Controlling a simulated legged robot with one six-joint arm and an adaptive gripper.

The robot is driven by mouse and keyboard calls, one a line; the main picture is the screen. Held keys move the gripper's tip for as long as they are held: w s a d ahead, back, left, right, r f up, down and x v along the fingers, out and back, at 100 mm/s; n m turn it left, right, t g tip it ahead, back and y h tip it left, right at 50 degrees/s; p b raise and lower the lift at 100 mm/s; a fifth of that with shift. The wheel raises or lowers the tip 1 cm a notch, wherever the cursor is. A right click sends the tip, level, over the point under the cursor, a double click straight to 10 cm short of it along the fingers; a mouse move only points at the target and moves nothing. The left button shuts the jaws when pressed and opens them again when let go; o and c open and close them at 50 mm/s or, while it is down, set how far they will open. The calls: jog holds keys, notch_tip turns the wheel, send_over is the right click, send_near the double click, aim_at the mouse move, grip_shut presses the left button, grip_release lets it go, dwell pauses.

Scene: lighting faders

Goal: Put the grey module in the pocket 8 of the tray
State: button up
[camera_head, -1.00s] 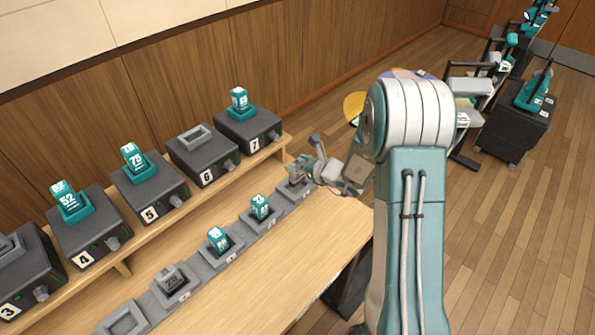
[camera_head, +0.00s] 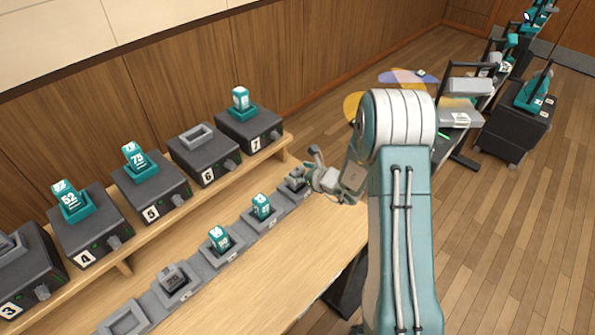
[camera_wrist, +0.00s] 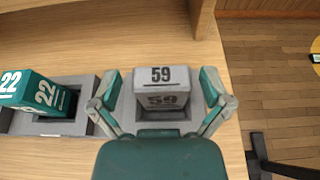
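A grey module marked 59 (camera_wrist: 162,82) stands upright in the end pocket of the grey tray row (camera_head: 232,258); in the head view it is partly hidden by my gripper (camera_head: 314,176). In the wrist view my gripper (camera_wrist: 162,98) is open, with one finger on each side of the module and a gap on both sides. The pocket labels are too small to read, so I cannot tell which is pocket 8.
Teal modules (camera_head: 219,238) (camera_head: 261,205) stand in the middle pockets; the one marked 22 (camera_wrist: 42,92) is left of my gripper. An empty pocket (camera_head: 125,320) is at front left. Dark numbered stations (camera_head: 205,168) line the raised shelf behind. The table's front is clear.

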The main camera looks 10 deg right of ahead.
jog(key=shift+s+d+r, duration=0.1)
jog(key=shift+d+r, duration=0.05)
jog(key=shift+r, duration=0.05)
jog(key=v, duration=1.1)
jog(key=s+a+r+n+g+y, duration=0.1)
jog(key=s+a+r+n+g, duration=0.6)
jog(key=s+a+r+n, duration=0.65)
jog(key=s+d+r+n+h, duration=0.3)
jog(key=s+n, duration=0.3)
jog(key=n, duration=0.2)
jog(key=s+d+r+n+t+h, duration=0.1)
jog(key=s+d+r+n+h, duration=0.3)
jog(key=s+n, duration=0.3)
jog(key=shift+d+r+n+h, duration=0.25)
jog(key=shift+r+n+h, duration=0.15)
jog(key=shift+h, duration=0.5)
